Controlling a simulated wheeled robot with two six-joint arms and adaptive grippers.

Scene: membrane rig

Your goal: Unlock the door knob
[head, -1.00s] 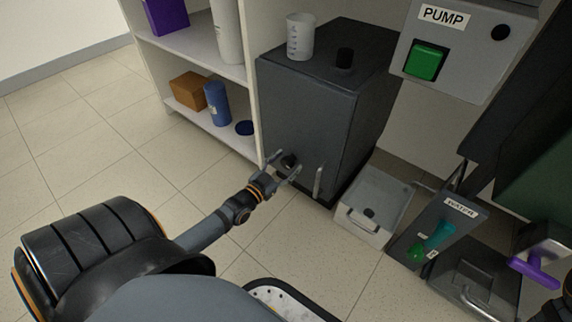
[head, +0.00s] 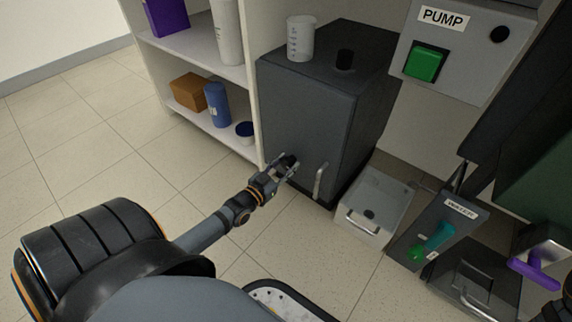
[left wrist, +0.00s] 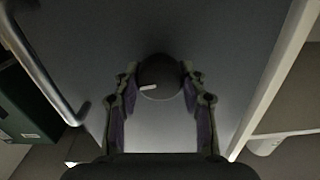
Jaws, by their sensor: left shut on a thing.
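The door knob (left wrist: 159,78) is a dark round knob with a small pale mark, on the front of a dark grey cabinet (head: 300,120). In the left wrist view it sits between the two fingers of my left gripper (left wrist: 160,98), which is shut on it. In the head view the left gripper (head: 284,168) is at the lower left of the cabinet door, and the knob (head: 289,160) is partly hidden by the fingers. A vertical metal handle (head: 320,181) is on the door to the right of the knob; it also shows in the left wrist view (left wrist: 45,70).
A white shelf (head: 205,52) stands left of the cabinet, with a brown box (head: 189,91) and a blue cylinder (head: 217,104). A grey container with a handle (head: 375,207) and a WATER panel (head: 438,232) are to the right.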

